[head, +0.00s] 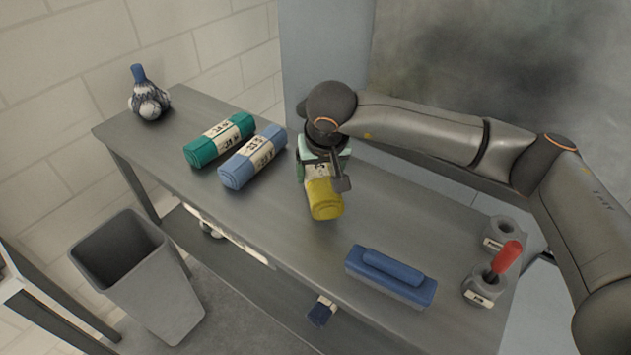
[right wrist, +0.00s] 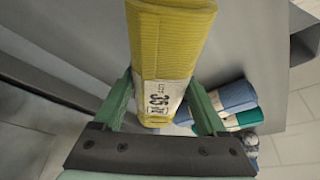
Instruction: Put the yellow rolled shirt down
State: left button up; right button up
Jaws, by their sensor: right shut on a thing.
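The yellow rolled shirt (head: 323,201) with a white paper band is over the middle of the grey table (head: 290,235). My right gripper (head: 322,172) reaches it from above and is shut on it around the band. In the right wrist view the shirt (right wrist: 168,45) stands between the two green fingers, with its printed label facing the camera. I cannot tell whether the shirt touches the tabletop. My left gripper is not in view.
Green (head: 219,140) and blue (head: 253,157) rolled shirts lie left of the gripper. A netted bag (head: 148,97) sits at the far left corner. A blue brush-like block (head: 390,276) and a red-handled tool (head: 506,258) in a holder are at right. A grey bin (head: 150,290) stands on the floor.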

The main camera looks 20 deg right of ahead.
aim_at(318, 172)
jog(key=shift+w+a+f, duration=0.15)
jog(key=shift+w+f, duration=0.2)
jog(key=shift+f, duration=0.05)
jog(key=shift+w+f, duration=0.1)
jog(key=shift+f, duration=1.7)
jog(key=o, duration=1.5)
jog(key=shift+r+p, duration=0.35)
jog(key=shift+p, duration=0.05)
jog(key=b+v, duration=0.1)
jog(key=v, duration=1)
jog(key=shift+s+r, duration=0.25)
